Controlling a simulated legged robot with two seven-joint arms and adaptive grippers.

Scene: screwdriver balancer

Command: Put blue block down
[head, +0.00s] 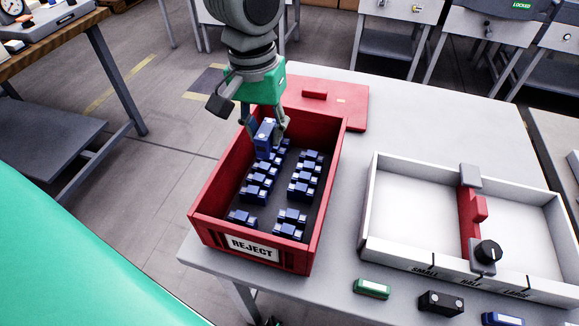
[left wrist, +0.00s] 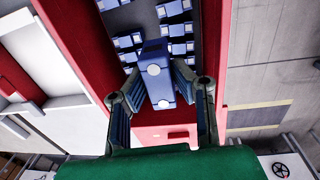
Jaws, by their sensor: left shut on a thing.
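A blue block (head: 265,137) is held between the fingers of my left gripper (head: 265,128), over the far end of the red REJECT box (head: 330,170). In the left wrist view the blue block (left wrist: 157,75) stands between the two fingers of my left gripper (left wrist: 157,85). Several other blue blocks (head: 307,175) lie in two rows on the dark floor of the box. The held block overlaps the far left row in the head view, and I cannot tell whether it touches anything below. My right gripper is not in view.
A red lid (head: 340,100) lies on the grey table (head: 400,110) behind the box. A white tray (head: 370,205) with a red divider (head: 466,215) stands at the right. Small green (head: 372,288), black (head: 441,303) and blue (head: 502,319) pieces sit along the front edge.

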